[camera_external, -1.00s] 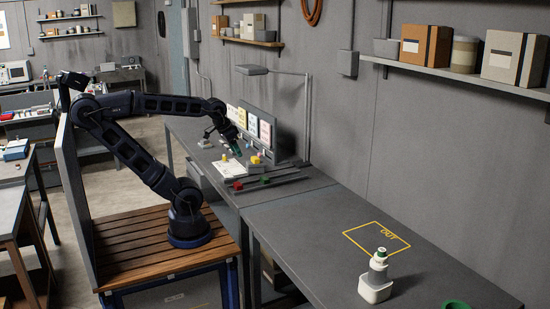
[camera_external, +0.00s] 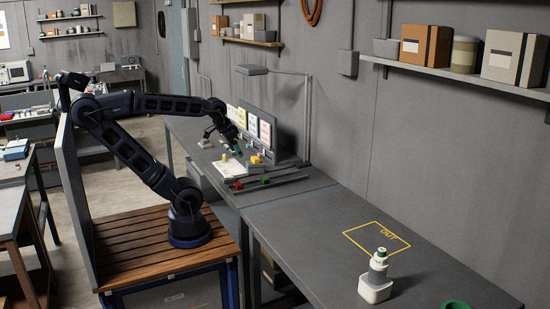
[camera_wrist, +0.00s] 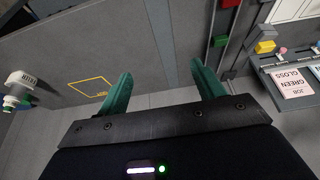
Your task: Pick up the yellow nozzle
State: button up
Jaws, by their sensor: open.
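A small yellow piece (camera_external: 255,160) stands on the far workbench in the external view, right of my gripper (camera_external: 238,149). A second, smaller yellowish piece (camera_external: 224,157) is by the white sheet. The pieces are too small to tell which is the nozzle.
Dark rails with red (camera_external: 238,186) and green (camera_external: 265,180) pieces lie along the bench. Job cards (camera_external: 252,123) and a lamp (camera_external: 252,70) stand behind. The front bench has a yellow OUT outline (camera_external: 350,235) and a white bottle-like object (camera_external: 376,283); much of its top is clear.

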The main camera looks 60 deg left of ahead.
jog(key=w+a+r+n+g, duration=0.15)
jog(key=w+a+n, duration=0.55)
jog(key=w+a, duration=1.1)
jog(key=n+g, duration=0.3)
jog(key=n, duration=0.6)
send_near(224, 157)
jog(key=shift+w+a+r, duration=0.2)
jog(key=shift+w+a, duration=0.4)
jog(key=shift+a, duration=0.05)
jog(key=shift+a+f, duration=0.1)
jog(key=shift+f, duration=0.1)
jog(key=f, duration=1)
jog(key=shift+s+d+f, duration=0.2)
jog(key=shift+f, duration=0.1)
jog(key=c, duration=1.1)
